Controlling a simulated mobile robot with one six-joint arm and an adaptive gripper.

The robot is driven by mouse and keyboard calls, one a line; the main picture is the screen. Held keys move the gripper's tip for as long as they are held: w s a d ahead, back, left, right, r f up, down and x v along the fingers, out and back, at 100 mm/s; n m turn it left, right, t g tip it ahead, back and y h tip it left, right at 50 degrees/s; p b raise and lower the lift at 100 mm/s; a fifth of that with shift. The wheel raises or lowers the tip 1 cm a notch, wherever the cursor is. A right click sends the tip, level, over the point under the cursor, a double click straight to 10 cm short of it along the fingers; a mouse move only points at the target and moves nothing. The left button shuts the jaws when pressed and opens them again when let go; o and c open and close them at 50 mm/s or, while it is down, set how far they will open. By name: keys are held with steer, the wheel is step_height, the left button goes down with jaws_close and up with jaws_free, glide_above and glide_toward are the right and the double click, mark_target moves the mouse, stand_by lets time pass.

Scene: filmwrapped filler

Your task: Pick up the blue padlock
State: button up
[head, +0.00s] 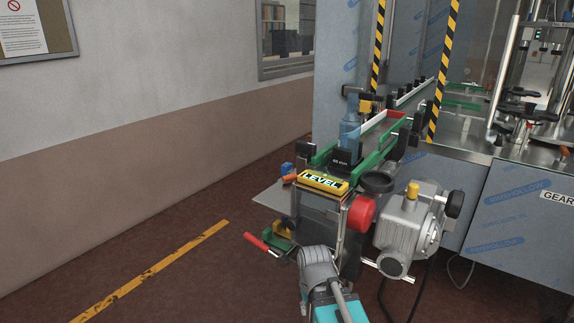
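A small blue object (287,168), likely the blue padlock, sits on the left side of the machine's infeed end, at the edge of a thin metal plate. It is small in the head view, so its shackle and exact shape cannot be made out. A small orange-brown piece (289,179) is right in front of it. Grey and teal links of my arm show at the bottom centre, below and to the right of the blue object. My gripper cannot be made out, so whether it is open or shut does not show.
Green conveyor rails (372,160) run back into the machine. The floor at left is clear.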

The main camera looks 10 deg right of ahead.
steer(key=r+p, duration=1.1)
steer(key=r, duration=0.1)
steer(key=r+p, duration=2.3)
steer(key=shift+s+d+r+p, duration=0.1)
steer(key=shift+s+r+p, duration=0.2)
steer(key=shift+s+r, duration=0.1)
steer(key=shift+o, duration=1.2)
